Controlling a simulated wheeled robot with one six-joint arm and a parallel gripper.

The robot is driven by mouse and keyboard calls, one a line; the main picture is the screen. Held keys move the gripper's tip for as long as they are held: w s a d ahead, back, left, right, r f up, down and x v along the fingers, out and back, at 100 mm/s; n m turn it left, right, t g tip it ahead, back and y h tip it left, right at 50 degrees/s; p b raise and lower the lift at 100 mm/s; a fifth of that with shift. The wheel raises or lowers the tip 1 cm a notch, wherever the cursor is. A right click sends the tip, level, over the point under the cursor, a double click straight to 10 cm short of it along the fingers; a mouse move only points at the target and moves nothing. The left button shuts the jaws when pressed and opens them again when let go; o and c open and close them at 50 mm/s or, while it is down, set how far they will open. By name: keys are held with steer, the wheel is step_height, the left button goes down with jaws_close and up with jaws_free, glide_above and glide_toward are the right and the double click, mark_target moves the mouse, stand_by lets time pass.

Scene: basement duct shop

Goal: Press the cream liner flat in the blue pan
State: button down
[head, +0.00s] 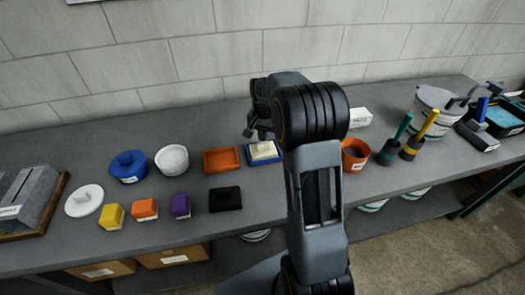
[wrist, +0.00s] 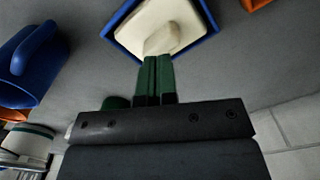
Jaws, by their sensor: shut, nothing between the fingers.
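The blue pan (head: 250,162) stands on the grey bench, left of my arm in the head view. The cream liner (head: 264,149) lies inside its rim, with a small raised block on top. In the wrist view the pan's blue rim (wrist: 204,44) surrounds the cream liner (wrist: 130,28), and the raised cream block (wrist: 160,40) is just ahead of my fingertips. My gripper (wrist: 158,58) is shut and empty, its green fingers together at the block. I cannot tell whether they touch it. In the head view my arm partly hides the gripper and the pan's right side.
An orange tray (head: 221,160) is just left of the pan, with a black tray (head: 225,199) in front. An orange pot (head: 355,154) stands right of my arm. The wall is behind.

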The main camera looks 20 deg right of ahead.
steer(key=shift+f+b, duration=0.55)
steer(key=shift+f, duration=0.35)
steer(key=shift+s+f, duration=0.1)
steer(key=shift+f, duration=0.1)
stand_by(1.2)
step_height(320, 180, up, 8)
steer(key=p, duration=0.6)
steer(key=shift+r, duration=0.15)
stand_by(0.7)
steer(key=shift+f+n, duration=0.3)
steer(key=shift+n, duration=0.1)
steer(key=s+a+r+n+t, duration=0.2)
steer(key=s+a+r+n, duration=0.1)
steer(key=s, duration=0.8)
steer(key=s+a+r+n+t, duration=0.2)
steer(key=s+a+r+n, duration=0.2)
steer(key=s, duration=0.7)
steer(key=a+r, duration=0.2)
steer(key=a, duration=0.1)
steer(key=shift+a, duration=0.3)
